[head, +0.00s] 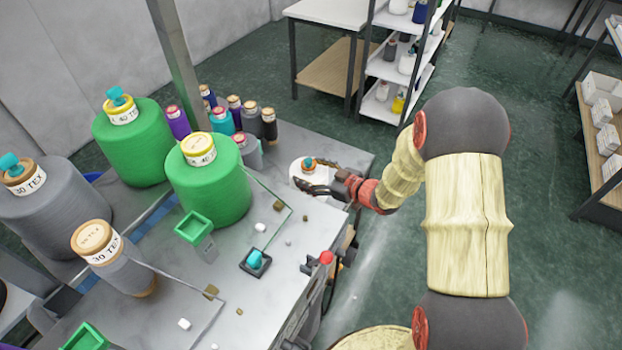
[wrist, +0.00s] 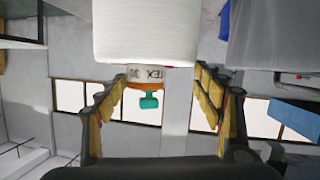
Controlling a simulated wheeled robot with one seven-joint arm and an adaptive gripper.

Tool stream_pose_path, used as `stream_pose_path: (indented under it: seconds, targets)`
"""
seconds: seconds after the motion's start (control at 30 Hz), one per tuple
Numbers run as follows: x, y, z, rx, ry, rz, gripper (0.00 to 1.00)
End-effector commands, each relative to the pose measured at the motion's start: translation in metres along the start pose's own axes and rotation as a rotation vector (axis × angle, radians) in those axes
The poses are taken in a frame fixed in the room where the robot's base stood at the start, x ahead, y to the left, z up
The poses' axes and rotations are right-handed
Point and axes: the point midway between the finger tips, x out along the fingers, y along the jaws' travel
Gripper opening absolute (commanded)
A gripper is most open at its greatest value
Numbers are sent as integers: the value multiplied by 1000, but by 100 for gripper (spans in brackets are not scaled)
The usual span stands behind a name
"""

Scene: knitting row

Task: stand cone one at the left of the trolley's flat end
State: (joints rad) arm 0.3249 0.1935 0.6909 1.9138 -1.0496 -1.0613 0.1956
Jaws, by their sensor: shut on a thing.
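A white yarn cone (head: 303,169) with an orange top and a teal knob is at the far right corner of a grey flat surface (head: 345,157). I cannot tell whether its base touches the surface. My gripper (head: 318,186) reaches it from the right and is shut on it. In the wrist view the cone (wrist: 145,30) appears upside down, its label reading "TEX 30", between the fingers of my gripper (wrist: 162,80). Its far end is cut off by the frame. No marking shows which cone is cone one.
Large green cones (head: 209,190) and grey cones (head: 50,207) stand to the left. Several small spools (head: 269,122) stand behind the near green cone. A green box (head: 194,228), a teal-topped square holder (head: 256,261) and small blocks occupy the nearer surface. Shelves (head: 408,55) stand behind.

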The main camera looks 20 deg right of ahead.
Motion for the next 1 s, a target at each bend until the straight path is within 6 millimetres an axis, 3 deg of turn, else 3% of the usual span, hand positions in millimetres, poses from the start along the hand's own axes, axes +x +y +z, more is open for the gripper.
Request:
stream_pose_path:
  seconds: [0.13,0.5,0.53,0.83,1.0]
  targets:
    - [6,-3,19,-1,2,0,6]
    - [7,-3,21,-1,2,0,6]
    - [7,-4,23,1,-2,-1,68]
    - [6,-4,22,0,-2,-1,85]
    - [6,-4,22,0,-2,-1,86]
